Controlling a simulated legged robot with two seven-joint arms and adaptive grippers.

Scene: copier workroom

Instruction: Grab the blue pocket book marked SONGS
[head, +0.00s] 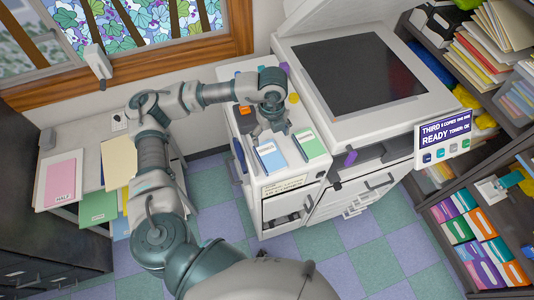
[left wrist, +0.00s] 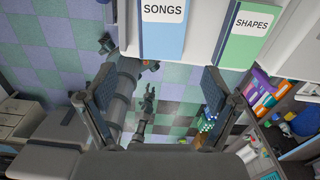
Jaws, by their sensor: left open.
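The blue pocket book marked SONGS (left wrist: 163,38) lies on the white top of the cabinet beside the copier. In the head view the blue book (head: 270,160) is at the front left of that top. A green book marked SHAPES (left wrist: 246,42) lies to its right; it also shows in the head view (head: 310,145). My left gripper (head: 270,130) is just behind the blue book, over the top. In the left wrist view its two fingers (left wrist: 157,82) are wide apart and empty, with the blue book ahead of them. My right gripper is not clearly seen.
The copier (head: 375,100) with its dark glass stands close on the right. Small coloured items, one orange (head: 244,110), lie behind my gripper. A side table (head: 110,165) with papers is at left. Shelves (head: 465,210) line the right. Checkered floor is open in front.

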